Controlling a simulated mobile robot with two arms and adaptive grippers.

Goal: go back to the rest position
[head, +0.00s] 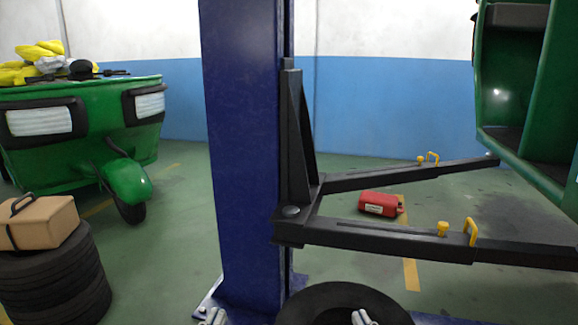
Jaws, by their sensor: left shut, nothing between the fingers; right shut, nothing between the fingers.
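My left gripper (214,316) shows only at the bottom edge, in front of the foot of the blue post. It is shut and empty. My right gripper (363,317) also shows only at the bottom edge, in front of a black tyre (335,296). It is shut and empty. The rest of both arms is out of the picture. Neither gripper holds anything.
A blue lift post (243,150) stands in the middle, with black lift arms (390,240) reaching right. A green rickshaw (75,125) and stacked tyres (55,285) with a tan box (45,222) are left. A red canister (378,205) lies on the floor.

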